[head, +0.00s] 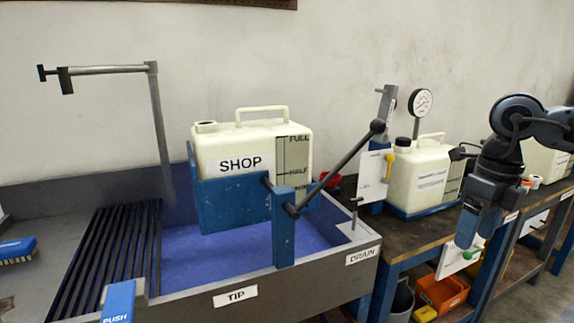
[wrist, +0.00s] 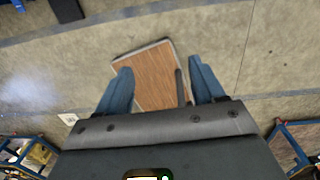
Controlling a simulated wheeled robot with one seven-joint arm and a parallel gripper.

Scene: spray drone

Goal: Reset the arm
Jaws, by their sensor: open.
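My gripper (head: 478,226) hangs at the right in the head view, its blue fingers pointing down in front of the benches. In the wrist view my gripper (wrist: 158,88) has its two blue fingers apart, with nothing held between them. Beyond the fingers a brown wood-faced panel (wrist: 152,66) shows against the grey floor; I cannot tell how far below it is.
A sink (head: 310,299) with a drain rack holds a SHOP tank (head: 222,149) in a blue tilting cradle (head: 232,205) with a lever. A second tank (head: 411,185) and a gauge (head: 420,103) stand on the bench nearer my arm. Orange bins (head: 442,291) sit below.

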